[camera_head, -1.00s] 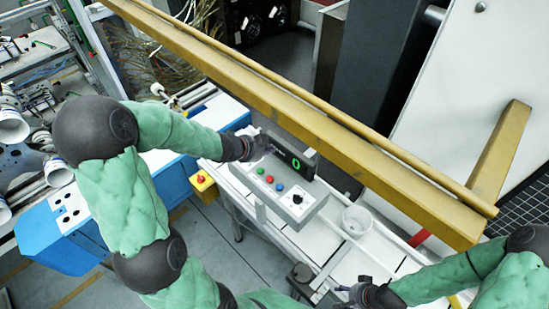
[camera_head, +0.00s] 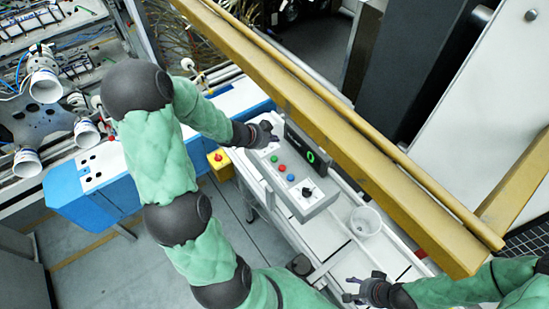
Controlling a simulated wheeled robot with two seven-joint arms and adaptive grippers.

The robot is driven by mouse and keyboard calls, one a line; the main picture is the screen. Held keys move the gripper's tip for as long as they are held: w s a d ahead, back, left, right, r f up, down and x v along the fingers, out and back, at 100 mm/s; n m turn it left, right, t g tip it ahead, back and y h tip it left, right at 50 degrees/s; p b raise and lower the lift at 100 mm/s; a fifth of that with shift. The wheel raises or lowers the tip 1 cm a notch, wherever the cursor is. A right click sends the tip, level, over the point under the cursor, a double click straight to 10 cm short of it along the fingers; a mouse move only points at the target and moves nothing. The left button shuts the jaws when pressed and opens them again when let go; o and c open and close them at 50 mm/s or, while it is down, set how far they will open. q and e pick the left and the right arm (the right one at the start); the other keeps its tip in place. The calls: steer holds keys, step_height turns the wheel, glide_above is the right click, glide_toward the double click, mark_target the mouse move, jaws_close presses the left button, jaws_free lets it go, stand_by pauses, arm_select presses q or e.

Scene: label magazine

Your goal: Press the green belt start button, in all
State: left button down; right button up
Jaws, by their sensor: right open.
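The green button (camera_head: 274,158) is at the far left end of a row of buttons on a light grey control box (camera_head: 318,204). A red button (camera_head: 282,169) sits beside it. My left gripper (camera_head: 268,134) is just above and behind the green button in the picture, near the left end of the dark display (camera_head: 299,146). A gap shows between the gripper and the button. Its fingers are dark and small, so I cannot tell whether they are open. My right gripper (camera_head: 349,289) is open and empty over the white surface at the lower right.
The display shows a green 0. A blue button and a black knob (camera_head: 306,191) are further along the box. A white bin (camera_head: 365,221) stands to its right. A yellow beam (camera_head: 345,140) runs behind the display. A yellow box with a red button (camera_head: 219,160) is at left.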

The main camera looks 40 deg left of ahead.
arm_select(q)
steer(key=b, duration=0.7)
glide_above(273, 159)
step_height(273, 159, down, 8)
steer(key=shift+r, duration=0.25)
steer(key=shift+f+b, duration=0.55)
steer(key=shift+b, duration=0.05)
arm_select(e)
step_height(273, 159, down, 9)
steer(key=shift+r, duration=0.2)
arm_select(q)
steer(key=shift+f, duration=0.1)
steer(key=shift+f+b, duration=0.3)
arm_select(e)
steer(key=shift+f, duration=0.25)
